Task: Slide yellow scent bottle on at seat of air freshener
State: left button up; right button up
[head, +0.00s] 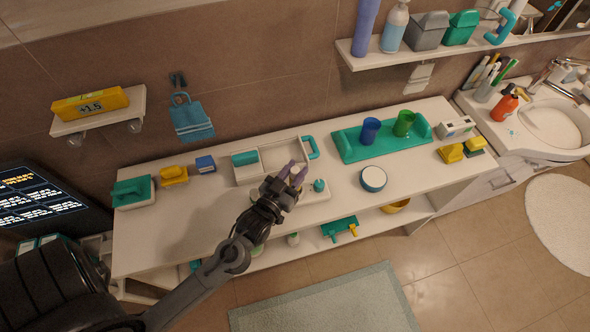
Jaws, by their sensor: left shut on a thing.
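My left gripper (292,174) is over the front middle of the long white counter (225,225). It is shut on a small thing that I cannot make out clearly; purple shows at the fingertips. A low white base with a teal knob (319,185) lies just right of the gripper and is partly hidden by it. A small yellow item (175,174) lies at the counter's left, and yellow blocks (450,153) lie at its right. I cannot tell which thing is the yellow scent bottle or the air freshener. My right gripper is not in view.
A white tray with teal parts (275,158) is behind the gripper. A teal tray (350,148) holds a blue cup (370,130) and a green cup (403,124). The left front counter is clear.

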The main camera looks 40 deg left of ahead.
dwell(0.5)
pick_arm(q)
jog(key=shift+p, duration=0.4)
jog(key=shift+f+b, duration=1.05)
jog(key=shift+f, duration=1.05)
jog(key=o, duration=1.2)
jog(key=shift+c, duration=0.2)
jog(key=s+d, duration=0.2)
jog(key=s, duration=0.8)
jog(key=shift+s, duration=0.3)
